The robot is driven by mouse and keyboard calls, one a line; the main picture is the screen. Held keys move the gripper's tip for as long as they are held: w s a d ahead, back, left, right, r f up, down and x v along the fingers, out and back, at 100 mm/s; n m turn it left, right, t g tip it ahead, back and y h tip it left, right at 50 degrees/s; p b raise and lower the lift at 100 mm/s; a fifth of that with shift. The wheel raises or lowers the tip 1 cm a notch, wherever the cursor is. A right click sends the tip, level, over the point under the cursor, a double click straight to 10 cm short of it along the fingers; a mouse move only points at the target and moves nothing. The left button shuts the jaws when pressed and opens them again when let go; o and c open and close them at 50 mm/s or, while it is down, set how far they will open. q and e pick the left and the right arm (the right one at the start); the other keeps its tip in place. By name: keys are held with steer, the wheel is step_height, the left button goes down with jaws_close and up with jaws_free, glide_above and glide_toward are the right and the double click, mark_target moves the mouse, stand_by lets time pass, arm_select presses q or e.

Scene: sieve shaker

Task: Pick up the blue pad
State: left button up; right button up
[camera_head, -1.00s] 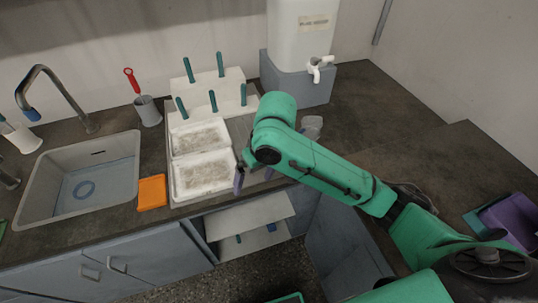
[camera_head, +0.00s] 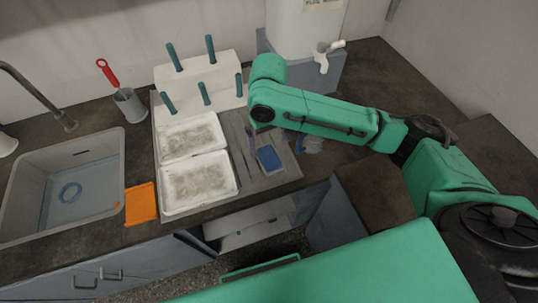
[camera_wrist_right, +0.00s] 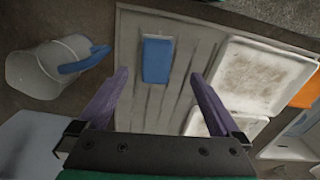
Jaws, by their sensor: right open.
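The blue pad (camera_head: 268,158) lies flat on the grey ribbed drainboard (camera_head: 283,182), to the right of the two white trays. In the right wrist view the pad (camera_wrist_right: 157,60) shows whole, a small upright rectangle. My right gripper (camera_wrist_right: 159,74) is open, its two purple fingers apart on either side of the pad's line, with nothing between them. In the head view one purple finger of the right gripper (camera_head: 252,142) shows beside the pad's left edge; the rest is mostly hidden by the arm. I cannot tell the gripper's height above the board. My left gripper is out of view.
Two white trays (camera_head: 160,190) with a brownish layer sit left of the pad. A clear jug with a blue handle (camera_wrist_right: 45,68) stands on the pad's other side. A white pegged rack (camera_head: 222,98) is behind. An orange slab (camera_head: 141,203) lies beside the sink (camera_head: 30,215).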

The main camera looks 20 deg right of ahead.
mark_target(269, 156)
steer(key=f, duration=0.3)
steer(key=shift+w+d, duration=0.1)
steer(key=shift+w, duration=0.1)
steer(key=f, duration=0.5)
steer(key=shift+w+d+f+p, duration=0.1)
steer(key=shift+w+f+p, duration=0.1)
steer(key=shift+w+p, duration=0.15)
steer(key=shift+f, duration=0.1)
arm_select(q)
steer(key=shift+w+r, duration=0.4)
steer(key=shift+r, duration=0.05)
arm_select(e)
steer(key=c, duration=1.4)
